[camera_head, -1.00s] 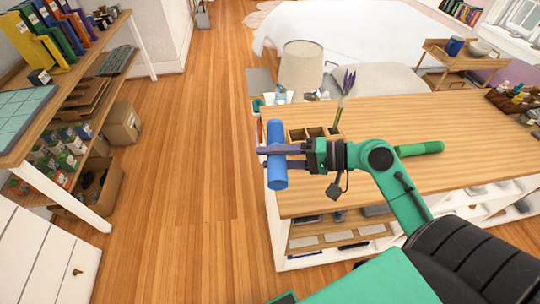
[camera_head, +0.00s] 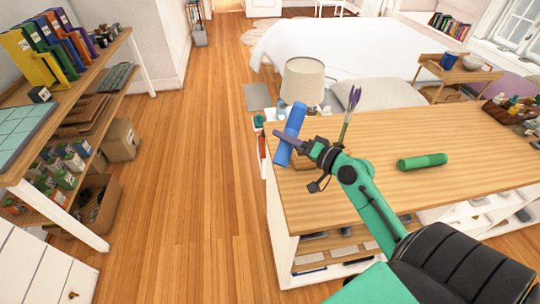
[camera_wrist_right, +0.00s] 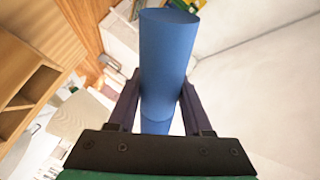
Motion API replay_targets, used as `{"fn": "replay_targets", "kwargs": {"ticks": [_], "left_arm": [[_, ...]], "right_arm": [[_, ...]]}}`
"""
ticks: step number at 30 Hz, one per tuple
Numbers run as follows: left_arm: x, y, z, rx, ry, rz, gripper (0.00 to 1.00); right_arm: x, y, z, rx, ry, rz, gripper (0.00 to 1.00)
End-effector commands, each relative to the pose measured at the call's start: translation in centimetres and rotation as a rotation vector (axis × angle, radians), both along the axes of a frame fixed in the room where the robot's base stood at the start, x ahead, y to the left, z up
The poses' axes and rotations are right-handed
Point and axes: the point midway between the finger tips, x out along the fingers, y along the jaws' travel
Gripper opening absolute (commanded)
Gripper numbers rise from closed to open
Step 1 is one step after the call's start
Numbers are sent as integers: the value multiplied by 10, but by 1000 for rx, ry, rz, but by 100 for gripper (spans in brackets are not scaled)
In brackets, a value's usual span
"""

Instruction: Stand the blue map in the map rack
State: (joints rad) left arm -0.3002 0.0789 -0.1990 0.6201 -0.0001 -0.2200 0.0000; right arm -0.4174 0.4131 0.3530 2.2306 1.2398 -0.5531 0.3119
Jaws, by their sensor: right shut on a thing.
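The blue map (camera_head: 294,119) is a rolled blue tube, gripped across its length. My right gripper (camera_head: 286,138) is shut on it and holds it in the air by the table's left end, leaning somewhat in the head view. In the right wrist view the blue map (camera_wrist_right: 168,55) stands between the two dark fingers. A wooden compartment holder (camera_wrist_right: 42,84), apparently the map rack, shows at the left of that view, apart from the tube. In the head view it is mostly hidden behind my right gripper. My left gripper is not in view.
A green roll (camera_head: 422,162) lies on the wooden table (camera_head: 470,150). A vase with purple flowers (camera_head: 348,112) stands close behind my right gripper, and a lamp (camera_head: 303,80) is beyond. The shelf unit (camera_head: 85,100) is at the left, with clear floor between.

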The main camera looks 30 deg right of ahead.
Motion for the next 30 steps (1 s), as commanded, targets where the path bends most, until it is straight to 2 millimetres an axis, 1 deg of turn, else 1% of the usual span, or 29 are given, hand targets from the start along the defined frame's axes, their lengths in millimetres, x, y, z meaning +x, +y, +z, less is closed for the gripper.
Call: {"fn": "replay_targets", "kwargs": {"ticks": [1, 6, 9, 10, 12, 15, 19, 23, 30], "left_arm": [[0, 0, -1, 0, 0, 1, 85], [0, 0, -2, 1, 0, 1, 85], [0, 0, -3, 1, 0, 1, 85], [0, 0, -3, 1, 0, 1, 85], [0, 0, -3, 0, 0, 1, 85], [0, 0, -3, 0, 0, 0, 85], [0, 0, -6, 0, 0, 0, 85], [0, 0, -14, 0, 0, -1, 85], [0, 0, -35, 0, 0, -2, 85]], "right_arm": [[7, -17, -3, -84, -56, -59, 0], [25, -68, -2, -457, -257, -260, 0], [30, -87, 5, -655, -334, -346, 0], [31, -91, 6, -709, -352, -366, 0], [33, -96, 12, -820, -384, -400, 0], [34, -96, 18, -921, -412, -421, 0], [34, -95, 18, -955, -421, -425, 0], [34, -95, 11, -954, -420, -424, 0], [34, -95, -11, -953, -420, -424, 0]]}}
